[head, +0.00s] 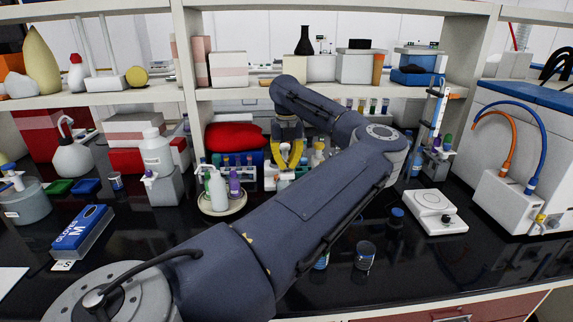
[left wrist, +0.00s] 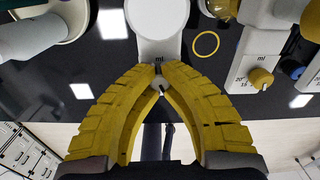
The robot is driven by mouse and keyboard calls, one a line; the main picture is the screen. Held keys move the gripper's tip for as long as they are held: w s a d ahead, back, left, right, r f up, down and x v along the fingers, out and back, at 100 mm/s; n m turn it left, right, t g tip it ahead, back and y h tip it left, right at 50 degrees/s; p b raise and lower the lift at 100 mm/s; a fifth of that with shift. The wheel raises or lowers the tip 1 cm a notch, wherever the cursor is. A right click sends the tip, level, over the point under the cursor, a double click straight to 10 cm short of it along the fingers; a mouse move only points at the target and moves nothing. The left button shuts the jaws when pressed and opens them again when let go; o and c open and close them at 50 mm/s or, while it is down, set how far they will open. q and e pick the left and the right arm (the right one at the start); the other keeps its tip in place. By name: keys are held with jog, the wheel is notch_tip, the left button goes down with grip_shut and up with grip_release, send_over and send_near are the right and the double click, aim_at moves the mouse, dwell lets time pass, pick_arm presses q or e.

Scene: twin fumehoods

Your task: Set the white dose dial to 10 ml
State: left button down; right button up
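The white dose dial (left wrist: 164,90) is a small round knob with a dark mark, on the near end of a white dispenser (left wrist: 158,18) marked "ml" in the left wrist view. My left gripper (left wrist: 163,72) has its two yellow fingers drawn together, one on each side of the dial, and they appear to touch it. The dial's scale is mostly hidden by the fingers, so its setting cannot be read. In the head view my left gripper (head: 288,166) points down at the back of the bench, and I cannot make out the dial there. My right gripper is not in view.
A yellow dial (left wrist: 261,79) on another white dispenser is right of my fingers. A yellow ring (left wrist: 205,44) lies nearby. Bottles stand on a round tray (head: 222,210) to the left. A white hotplate-like device (head: 434,212) is at right. Shelves (head: 250,93) rise behind.

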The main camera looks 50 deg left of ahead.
aim_at(286, 163)
pick_arm(q)
jog(key=c, duration=1.3)
grip_release()
notch_tip(286, 163, up, 12)
jog(key=shift+r, duration=0.1)
